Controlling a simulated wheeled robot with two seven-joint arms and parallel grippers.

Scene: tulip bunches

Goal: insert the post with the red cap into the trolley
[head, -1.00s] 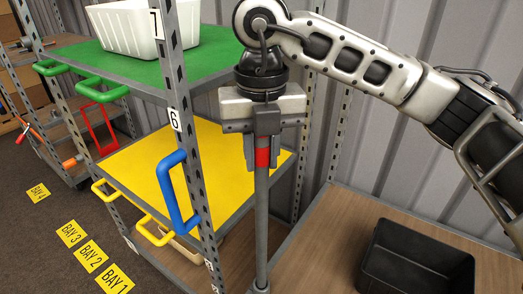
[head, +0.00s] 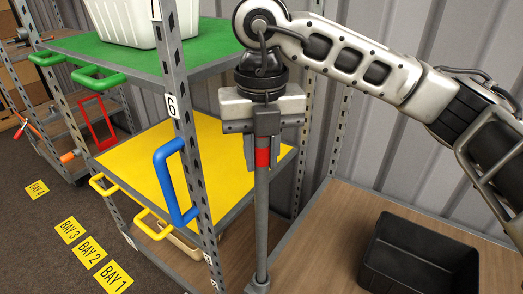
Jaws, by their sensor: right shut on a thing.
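My right gripper (head: 263,128) is shut on a grey upright post (head: 262,215). A red band (head: 263,157) shows on the post just below the jaws; the top of the post is hidden in the gripper. The post's lower end has a wider grey foot (head: 257,287) at the bottom edge of the picture, near the left corner of the wooden worktop. What is under the foot cannot be seen. The trolley (head: 172,105) stands to the left, with slotted grey uprights, a green shelf (head: 120,58) and a yellow shelf (head: 222,150). My left gripper is not in view.
A blue handle (head: 168,185) sticks out from the trolley's near upright. A white bin (head: 128,20) stands on the green shelf. A black bin (head: 420,262) sits on the wooden worktop (head: 335,235) at right. Yellow bay labels (head: 90,252) mark the floor.

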